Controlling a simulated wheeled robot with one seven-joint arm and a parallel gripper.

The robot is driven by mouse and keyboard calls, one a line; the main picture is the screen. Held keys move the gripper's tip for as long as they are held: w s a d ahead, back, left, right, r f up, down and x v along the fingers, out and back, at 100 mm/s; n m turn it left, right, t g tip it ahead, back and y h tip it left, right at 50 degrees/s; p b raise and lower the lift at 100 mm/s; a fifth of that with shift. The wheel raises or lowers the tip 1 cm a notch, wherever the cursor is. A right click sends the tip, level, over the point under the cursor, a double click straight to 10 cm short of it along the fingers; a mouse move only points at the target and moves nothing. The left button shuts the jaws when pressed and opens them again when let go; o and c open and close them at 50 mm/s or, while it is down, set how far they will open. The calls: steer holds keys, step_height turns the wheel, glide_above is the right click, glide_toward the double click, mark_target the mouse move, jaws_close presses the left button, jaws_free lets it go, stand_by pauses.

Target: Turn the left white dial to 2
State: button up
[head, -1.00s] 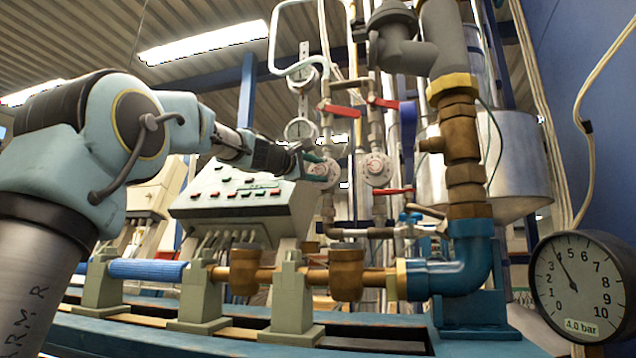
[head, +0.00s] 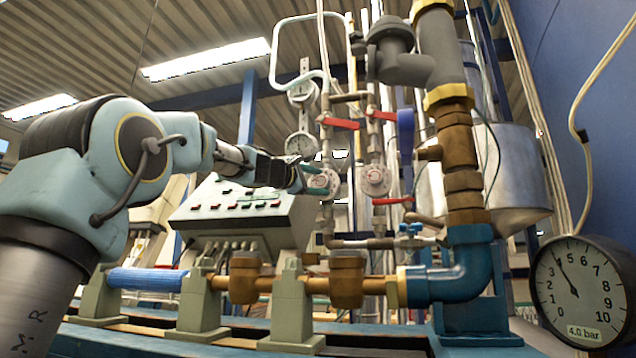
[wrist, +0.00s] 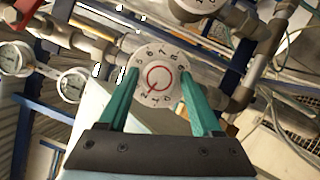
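The left white dial (head: 325,182) sits on a vertical pipe right of the sloped control panel. In the wrist view the white dial (wrist: 158,66) faces me, with black numbers around its rim and a red ring with a red line slanting to the lower left. The number it points at is too small to read surely. My gripper (wrist: 158,78) is open, its two green fingers on either side of the dial; I cannot tell whether they touch it. In the head view my gripper (head: 312,180) reaches the dial from the left and partly covers it.
A second white dial (head: 375,180) is close on the right. Red valve handles (head: 340,123) are above and beside the dials. The control panel (head: 245,212) lies below my forearm. A large pressure gauge (head: 580,285) stands at the lower right.

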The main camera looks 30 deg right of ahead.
steer(key=shift+o, duration=1)
steer(key=b+v, duration=0.3)
steer(key=v, duration=0.8)
